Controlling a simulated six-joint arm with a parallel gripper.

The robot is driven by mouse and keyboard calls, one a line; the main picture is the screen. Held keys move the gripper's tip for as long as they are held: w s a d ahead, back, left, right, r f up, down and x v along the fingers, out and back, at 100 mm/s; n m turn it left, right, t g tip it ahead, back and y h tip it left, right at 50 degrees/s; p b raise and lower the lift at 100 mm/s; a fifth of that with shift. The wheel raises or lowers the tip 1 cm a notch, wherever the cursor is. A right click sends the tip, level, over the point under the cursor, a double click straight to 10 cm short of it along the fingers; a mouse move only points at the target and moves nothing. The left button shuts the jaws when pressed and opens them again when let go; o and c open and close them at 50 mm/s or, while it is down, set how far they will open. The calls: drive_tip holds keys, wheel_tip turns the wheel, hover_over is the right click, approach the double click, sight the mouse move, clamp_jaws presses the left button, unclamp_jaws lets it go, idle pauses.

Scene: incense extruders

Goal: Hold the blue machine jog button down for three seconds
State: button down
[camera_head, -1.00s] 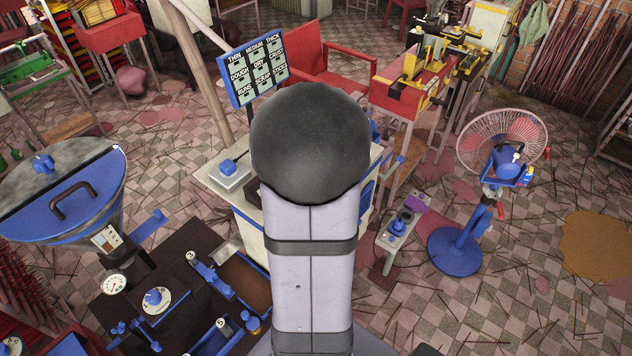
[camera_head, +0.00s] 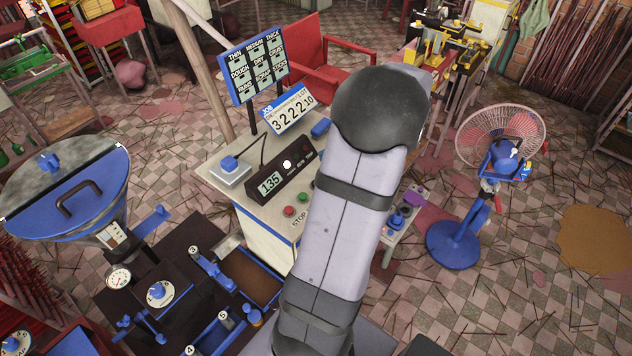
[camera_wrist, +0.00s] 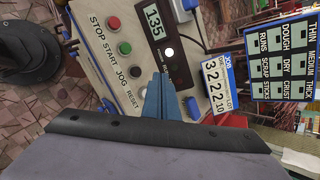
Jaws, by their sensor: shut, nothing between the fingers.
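The control panel shows in the wrist view with a red STOP button (camera_wrist: 113,22), a green START button (camera_wrist: 125,47) and a dark button (camera_wrist: 135,71) by the JOG label; its blue is hard to make out. My gripper (camera_wrist: 160,78) is shut and empty, its blue fingers over the panel, right of and below the jog button in the picture. I cannot tell their height or whether they touch anything. The RESET button seems hidden behind them. In the head view my arm hides the gripper and jog button; the red button (camera_head: 289,211) and green button (camera_head: 303,196) show.
A display reading 135 (camera_head: 270,183) stands on the cabinet. Behind it are a job counter (camera_head: 291,109) and a label board (camera_head: 253,68). A blue-topped box (camera_head: 230,170) sits at the cabinet's left. A fan (camera_head: 500,150) stands right; a hopper (camera_head: 65,190) stands left.

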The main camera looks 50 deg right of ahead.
drive_tip(key=shift+w+a+r+m+t+y, duration=0.4)
drive_tip(key=shift+w+a+r+m, duration=0.25)
drive_tip(key=shift+w+r, duration=0.2)
drive_tip(key=shift+f, duration=0.1)
wheel_tip(320, 180, down, 9)
drive_tip(key=b, duration=0.7)
drive_tip(key=shift+r, duration=0.2)
drive_tip(key=shift+f, duration=0.15)
idle(1.5)
drive_tip(key=shift+f+b, duration=0.3)
drive_tip(key=shift+b, duration=0.05)
drive_tip(key=shift+f+b, duration=0.35)
drive_tip(key=shift+f, duration=0.15)
idle(3.2)
